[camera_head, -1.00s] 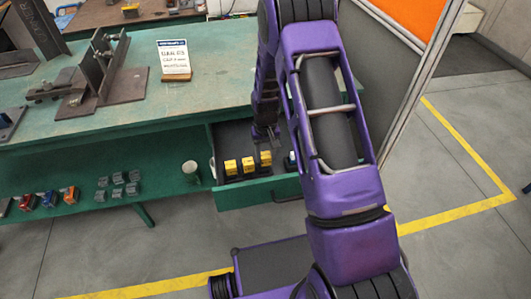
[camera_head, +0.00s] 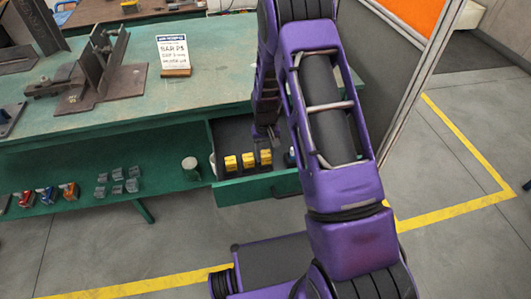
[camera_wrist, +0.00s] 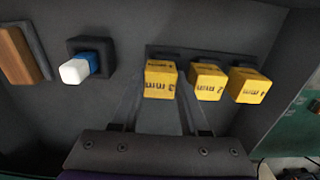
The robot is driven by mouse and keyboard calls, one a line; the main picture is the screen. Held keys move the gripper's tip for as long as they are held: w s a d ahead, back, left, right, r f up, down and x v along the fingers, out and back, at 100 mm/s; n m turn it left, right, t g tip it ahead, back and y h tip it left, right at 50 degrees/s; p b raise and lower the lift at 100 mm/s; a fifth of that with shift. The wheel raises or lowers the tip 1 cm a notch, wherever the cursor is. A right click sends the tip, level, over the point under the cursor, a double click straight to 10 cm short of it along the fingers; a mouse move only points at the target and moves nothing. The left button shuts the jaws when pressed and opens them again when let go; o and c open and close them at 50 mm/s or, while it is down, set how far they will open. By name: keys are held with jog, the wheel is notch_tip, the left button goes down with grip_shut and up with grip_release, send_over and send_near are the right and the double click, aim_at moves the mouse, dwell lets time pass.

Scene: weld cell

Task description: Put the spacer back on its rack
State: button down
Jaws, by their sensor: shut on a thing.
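Several yellow blocks with dark lettering, the spacers, stand in a row in the open drawer. In the wrist view my gripper (camera_wrist: 160,100) has its two thin fingers on either side of the leftmost yellow spacer (camera_wrist: 160,84) and is shut on it. This spacer is at the right end of the row in the head view (camera_head: 265,156). The dark rack (camera_wrist: 180,52) shows behind the blocks. The other two yellow spacers (camera_wrist: 208,82) (camera_wrist: 248,86) stand to the right. I cannot tell whether the held spacer touches the rack.
A white and blue block (camera_wrist: 76,68) in a dark holder and a brown wooden piece (camera_wrist: 18,55) lie left in the wrist view. The drawer's front (camera_head: 255,189), a mug (camera_head: 190,168) and grey blocks (camera_head: 118,181) on the shelf show in the head view.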

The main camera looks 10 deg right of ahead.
jog(key=shift+f, duration=0.1)
jog(key=shift+c, duration=1.7)
grip_release()
notch_tip(320, 180, up, 18)
jog(key=p, duration=0.2)
jog(key=shift+f+p, duration=0.25)
jog(key=shift+p, duration=0.1)
